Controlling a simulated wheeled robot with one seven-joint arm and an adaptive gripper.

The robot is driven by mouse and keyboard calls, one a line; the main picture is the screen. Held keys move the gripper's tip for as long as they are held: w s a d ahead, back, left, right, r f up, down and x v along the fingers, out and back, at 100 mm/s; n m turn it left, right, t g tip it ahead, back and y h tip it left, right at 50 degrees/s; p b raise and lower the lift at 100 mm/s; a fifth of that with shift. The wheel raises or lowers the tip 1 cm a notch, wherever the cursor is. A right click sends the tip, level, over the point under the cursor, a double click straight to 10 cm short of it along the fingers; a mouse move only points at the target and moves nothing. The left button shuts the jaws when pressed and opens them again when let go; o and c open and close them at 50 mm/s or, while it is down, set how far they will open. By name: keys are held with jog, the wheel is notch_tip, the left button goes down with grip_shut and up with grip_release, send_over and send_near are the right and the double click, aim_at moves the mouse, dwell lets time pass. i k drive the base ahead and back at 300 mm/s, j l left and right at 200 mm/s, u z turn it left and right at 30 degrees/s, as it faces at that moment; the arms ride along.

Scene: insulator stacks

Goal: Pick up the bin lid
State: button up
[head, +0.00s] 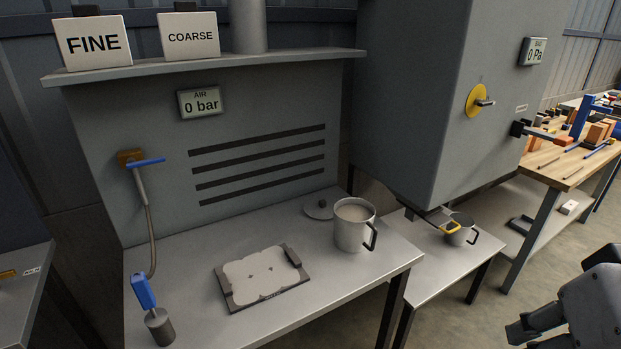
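The bin lid is most likely the flat round grey lid (319,209) with a small dark knob, lying on the grey bench. It lies just left of and behind a pale bin (352,232) with a dark side handle. The bin is open at the top and filled with pale material. My gripper (524,339) is at the lower right corner, partly cut off by the frame edge. Its dark fingers look apart, with nothing seen between them. It is far to the right of the lid and not touching it.
A pale plate in a dark frame (229,301) lies on the bench (195,262). A blue-handled tool (143,291) with a hose stands at the left. A large grey cabinet (420,100) overhangs a lower table holding a small pot (459,236). A cluttered wooden workbench (553,172) stands right.

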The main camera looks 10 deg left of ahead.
aim_at(321, 208)
jog(key=u, duration=0.5)
jog(key=i+l+u, duration=0.35)
jog(key=i, duration=0.4)
jog(key=i+l+u, duration=0.4)
jog(key=i+l, duration=0.2)
jog(key=i, duration=0.1)
